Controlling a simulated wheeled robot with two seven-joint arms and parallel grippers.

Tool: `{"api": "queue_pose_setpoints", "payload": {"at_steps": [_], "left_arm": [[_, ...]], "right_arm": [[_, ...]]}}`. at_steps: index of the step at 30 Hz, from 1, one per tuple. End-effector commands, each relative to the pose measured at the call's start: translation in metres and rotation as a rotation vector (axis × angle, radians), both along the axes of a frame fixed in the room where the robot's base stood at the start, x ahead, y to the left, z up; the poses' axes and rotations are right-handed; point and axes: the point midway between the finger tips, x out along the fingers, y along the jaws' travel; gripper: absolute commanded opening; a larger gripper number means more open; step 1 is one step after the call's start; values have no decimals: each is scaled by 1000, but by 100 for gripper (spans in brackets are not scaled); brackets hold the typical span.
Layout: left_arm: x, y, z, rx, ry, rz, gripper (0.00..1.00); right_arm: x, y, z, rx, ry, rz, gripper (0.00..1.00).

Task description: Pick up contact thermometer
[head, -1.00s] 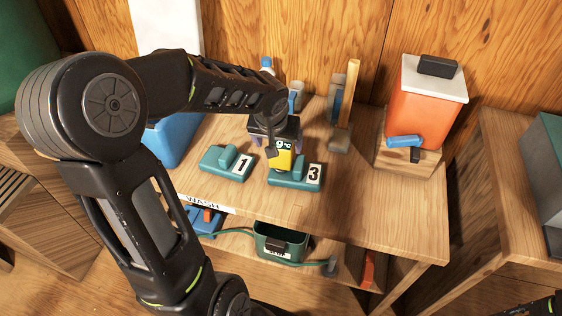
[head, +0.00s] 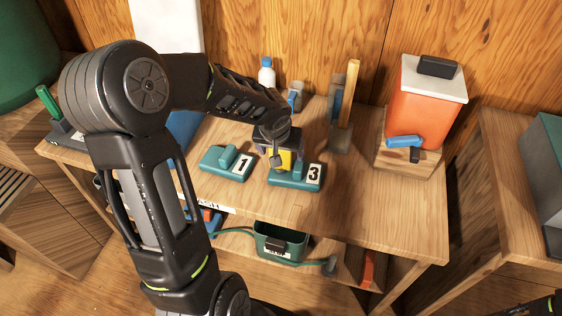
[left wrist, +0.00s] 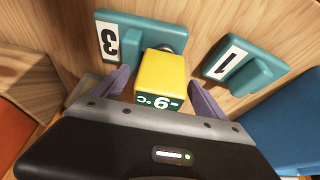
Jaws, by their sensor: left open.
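The contact thermometer is a yellow block (left wrist: 163,70) with a dark green display reading -9 °C, seen upside down in the left wrist view. In the head view its yellow body (head: 285,158) shows only partly, behind my left gripper (head: 277,150), at the teal holder marked 3 (head: 295,178). My left gripper (left wrist: 160,98) is open. Its two purple-grey fingers stand on either side of the thermometer, with a visible gap on the right side.
A teal holder marked 1 (head: 226,164) stands just left of holder 3. A wooden upright piece (head: 347,100), a white bottle (head: 266,75) and an orange box with a white lid (head: 428,112) stand farther back. The bench top's front right is clear.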

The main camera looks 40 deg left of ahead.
Motion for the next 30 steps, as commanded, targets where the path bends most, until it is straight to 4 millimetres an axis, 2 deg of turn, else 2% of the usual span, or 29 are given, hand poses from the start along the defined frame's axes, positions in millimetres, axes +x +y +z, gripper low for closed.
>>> {"api": "queue_pose_setpoints", "payload": {"at_steps": [4,30], "left_arm": [[0,0,0,0,0,0,82],[0,0,0,0,0,0,11]], "right_arm": [[0,0,0,0,0,0,36],[0,0,0,0,0,0,36]]}}
